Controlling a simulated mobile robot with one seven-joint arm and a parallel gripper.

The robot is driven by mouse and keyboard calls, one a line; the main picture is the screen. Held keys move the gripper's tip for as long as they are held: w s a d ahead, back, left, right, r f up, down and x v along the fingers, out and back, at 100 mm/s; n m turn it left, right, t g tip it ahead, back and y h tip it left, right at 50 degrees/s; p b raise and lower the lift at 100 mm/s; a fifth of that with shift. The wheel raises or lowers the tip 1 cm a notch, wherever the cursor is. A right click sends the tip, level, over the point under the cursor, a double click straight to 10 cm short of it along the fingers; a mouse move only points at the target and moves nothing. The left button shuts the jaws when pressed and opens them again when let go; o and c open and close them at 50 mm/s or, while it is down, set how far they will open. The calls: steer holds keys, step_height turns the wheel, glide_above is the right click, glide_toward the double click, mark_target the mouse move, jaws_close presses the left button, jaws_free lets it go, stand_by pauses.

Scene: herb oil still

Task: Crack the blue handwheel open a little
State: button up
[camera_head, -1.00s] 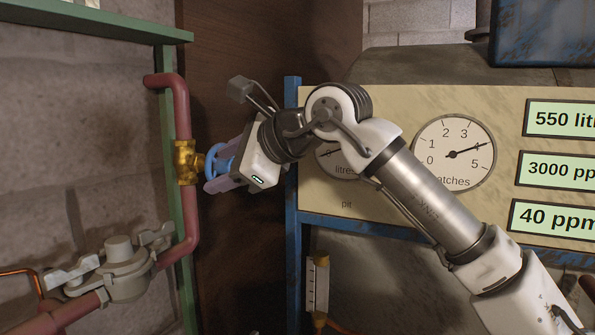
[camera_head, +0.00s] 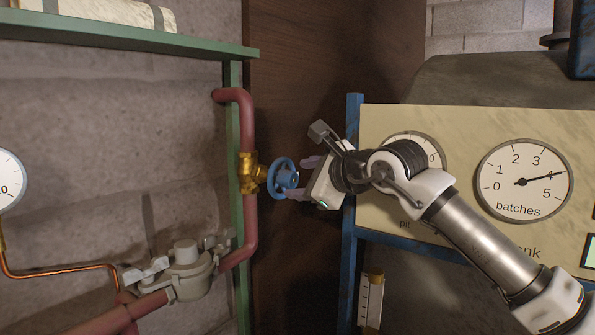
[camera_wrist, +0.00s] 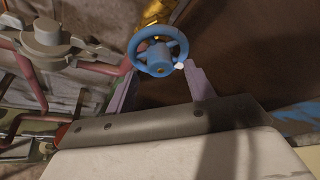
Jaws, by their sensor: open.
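The blue handwheel (camera_head: 283,178) sits on a brass valve (camera_head: 250,173) in a red vertical pipe, left of centre in the head view. Its round rim and hub show in the wrist view (camera_wrist: 158,53), at the top middle. My gripper (camera_head: 299,178) is just to the right of the wheel, facing it. Its two pale purple fingers are apart, and in the wrist view the wheel appears beyond and between their tips. The wheel does not look gripped. Whether a fingertip touches the rim I cannot tell.
A panel with dials (camera_head: 460,190) in a blue frame stands right, behind my arm. A grey clamp fitting (camera_head: 186,262) sits on the red pipe at lower left. A green shelf (camera_head: 120,35) is above. A dark brown board (camera_head: 300,70) lies behind the wheel.

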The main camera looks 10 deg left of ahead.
steer(key=shift+x, duration=1.2)
steer(key=c, duration=1)
steer(key=shift+o, duration=0.2)
steer(key=shift+f, duration=0.1)
steer(key=shift+f+b, duration=0.1)
steer(key=shift+b, duration=0.2)
